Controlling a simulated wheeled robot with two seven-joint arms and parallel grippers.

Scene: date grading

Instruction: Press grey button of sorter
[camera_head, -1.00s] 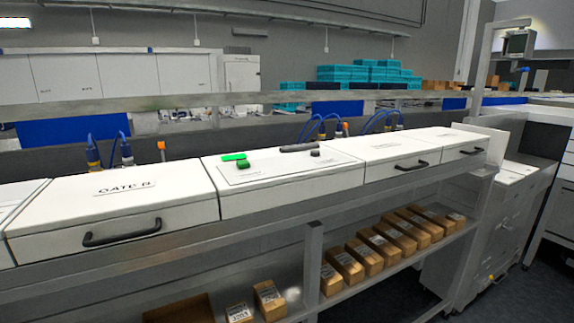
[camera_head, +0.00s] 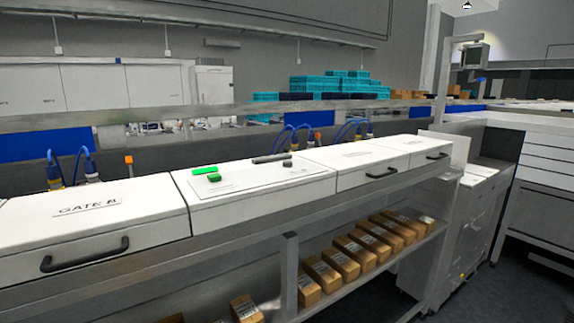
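The sorter (camera_head: 255,205) is a long white machine with several lidded sections running across the view. On its middle section lies a panel (camera_head: 250,180) with a green button (camera_head: 214,177) and a grey button (camera_head: 287,163). The grey button is small and dark, to the right of the green one. A bright green label (camera_head: 204,170) and a dark grey label (camera_head: 271,158) lie just behind them. Neither of my grippers shows in the view.
Lids with black handles (camera_head: 85,259) flank the panel, one marked GATE 8. A shelf below holds several brown boxes (camera_head: 340,262). A metal rail (camera_head: 250,108) runs behind the sorter. A grey cabinet (camera_head: 478,215) stands at the right end, with open floor beside it.

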